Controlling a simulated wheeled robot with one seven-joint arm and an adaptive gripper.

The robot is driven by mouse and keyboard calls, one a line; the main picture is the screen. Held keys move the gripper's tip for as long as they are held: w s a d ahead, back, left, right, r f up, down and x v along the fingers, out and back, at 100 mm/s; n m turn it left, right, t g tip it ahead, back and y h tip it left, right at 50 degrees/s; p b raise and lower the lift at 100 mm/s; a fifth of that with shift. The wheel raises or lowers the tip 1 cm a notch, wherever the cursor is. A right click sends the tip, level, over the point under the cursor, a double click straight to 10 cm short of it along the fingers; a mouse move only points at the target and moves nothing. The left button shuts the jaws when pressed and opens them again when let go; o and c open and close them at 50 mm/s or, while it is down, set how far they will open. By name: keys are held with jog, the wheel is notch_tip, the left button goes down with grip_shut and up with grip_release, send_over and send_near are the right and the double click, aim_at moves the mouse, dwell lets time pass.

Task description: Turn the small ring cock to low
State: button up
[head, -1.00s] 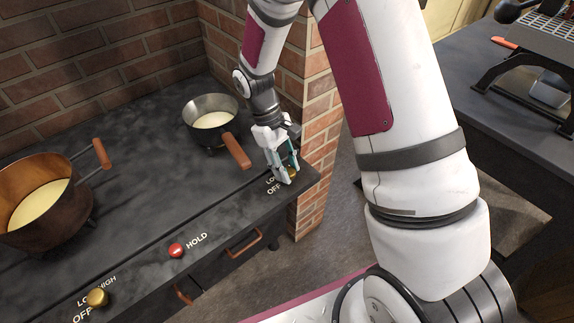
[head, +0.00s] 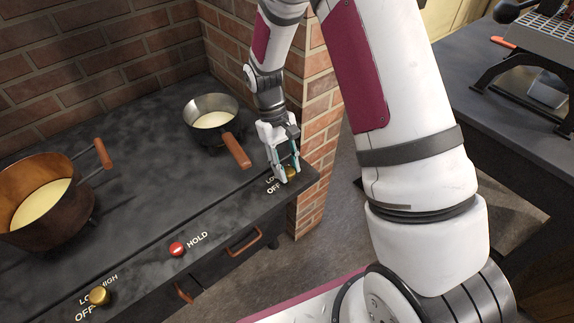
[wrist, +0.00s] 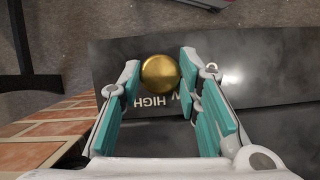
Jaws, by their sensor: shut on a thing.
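The small ring cock is a round brass knob (head: 292,173) at the right end of the black stove front, beside the LOW and OFF lettering. In the wrist view the same knob (wrist: 160,72) sits between my two fingers, with the letters of LOW and HIGH partly showing below it. My gripper (head: 286,176) points down over it, with its teal-padded fingers on either side. It is shut on the knob; the fingers (wrist: 160,82) also show in the wrist view. No pointer mark on the knob can be made out, so its setting is unclear.
A large copper pot (head: 42,205) is at the left. A brick pillar (head: 318,150) rises close on the right.

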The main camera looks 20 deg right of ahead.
jog(key=o, duration=1.1)
jog(key=v, duration=1.2)
jog(key=s+d+r+m+t+p, duration=0.1)
jog(key=s+r+t+p, duration=0.15)
jog(key=s+r, duration=0.55)
jog(key=s+r+t+p, duration=0.1)
jog(key=s+r+p, duration=0.25)
jog(key=r, duration=0.75)
jog(key=s+r+t+p, duration=0.1)
jog(key=s+r, duration=0.2)
jog(key=s, duration=0.3)
jog(key=s+r+m+t+p, duration=0.1)
jog(key=s+r+t+p, duration=0.1)
jog(key=s, duration=0.4)
jog(key=s+r+t+y+p, duration=0.1)
jog(key=s+r+t+p, duration=0.1)
jog(key=s+r, duration=0.2)
jog(key=shift+s+d+r+m, duration=0.1)
jog(key=shift+s+d+m, duration=0.05)
jog(key=shift+s, duration=0.6)
jog(key=shift+s+d+m, duration=0.1)
jog(key=shift+s+m, duration=0.05)
jog(key=shift+s, duration=0.65)
